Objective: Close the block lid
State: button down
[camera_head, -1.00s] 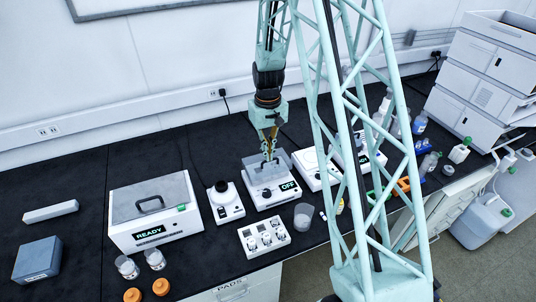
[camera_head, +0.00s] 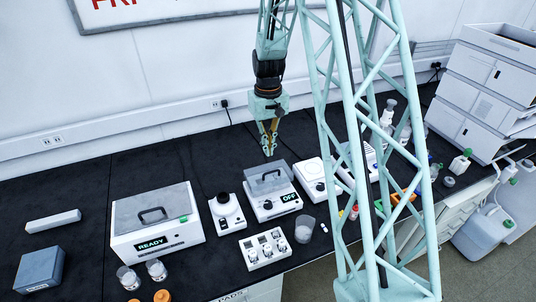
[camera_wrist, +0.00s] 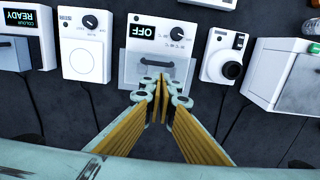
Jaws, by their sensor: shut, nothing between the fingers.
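The heater block unit (camera_head: 272,205), a white box with a lit OFF display, stands on the black bench; it also shows in the wrist view (camera_wrist: 160,30). Its block lid (camera_head: 262,186) is a grey see-through panel with a dark handle, over the rear part of the unit. In the wrist view the lid (camera_wrist: 130,72) extends past the unit's back edge; I cannot tell how far it is tilted. My gripper (camera_head: 268,153) is shut and empty, just behind and above the lid. In the wrist view its fingertips (camera_wrist: 160,85) overlap the lid's rear part.
A white box marked READY (camera_head: 155,222) and a small unit with a black knob (camera_head: 227,215) stand to the left. Another white unit (camera_head: 314,180) stands close on the right. A white vial rack (camera_head: 265,250) and a beaker (camera_head: 304,230) are in front. Bench behind is clear.

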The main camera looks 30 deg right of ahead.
jog(key=shift+s+r, duration=0.25)
jog(key=shift+r, duration=1.1)
jog(key=shift+s+r, duration=0.25)
jog(key=shift+r, duration=1.05)
jog(key=s+a+r+t+b, duration=0.1)
jog(key=s+a+r+b, duration=0.1)
jog(key=s+a+r, duration=0.65)
jog(key=s+a+r+t+b, duration=0.1)
jog(key=s+a+r+b, duration=0.3)
jog(key=s+r, duration=0.65)
jog(key=s+a+r+t+b, duration=0.1)
jog(key=s+a, duration=0.2)
jog(key=s, duration=0.8)
jog(key=s+a+r+n+t+b, duration=0.1)
jog(key=s+a, duration=0.3)
jog(key=s, duration=0.7)
jog(key=shift+s+a+b, duration=0.25)
jog(key=shift+b, duration=0.1)
